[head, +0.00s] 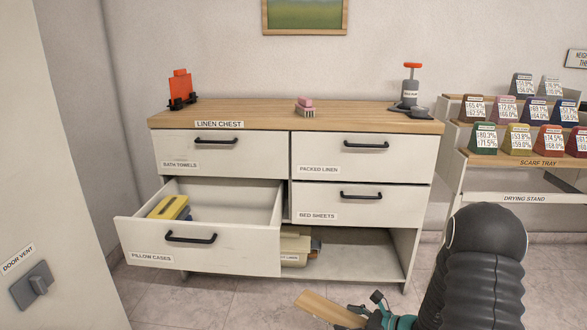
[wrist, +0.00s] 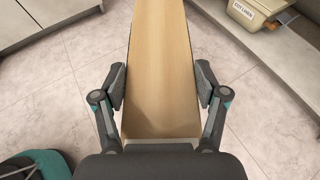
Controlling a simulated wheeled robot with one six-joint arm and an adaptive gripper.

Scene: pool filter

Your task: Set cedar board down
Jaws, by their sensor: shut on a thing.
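The cedar board (head: 323,307) is a flat, light-brown wooden plank. My gripper (head: 362,312) is shut on it at the bottom of the head view, low in front of the linen chest. In the wrist view the board (wrist: 158,60) runs away from between the two fingers of my gripper (wrist: 160,92), which press on its side edges. The board is held above the tiled floor; the height is hard to tell. Its far end is cut off in the wrist view.
The linen chest (head: 226,116) has its pillow cases drawer (head: 150,240) pulled out, with a yellow item (head: 169,207) inside. A beige box (head: 295,247) stands in the open lower bay (head: 360,262). A drying stand (head: 540,198) is at the right. Tiled floor (head: 215,300) lies clear in front.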

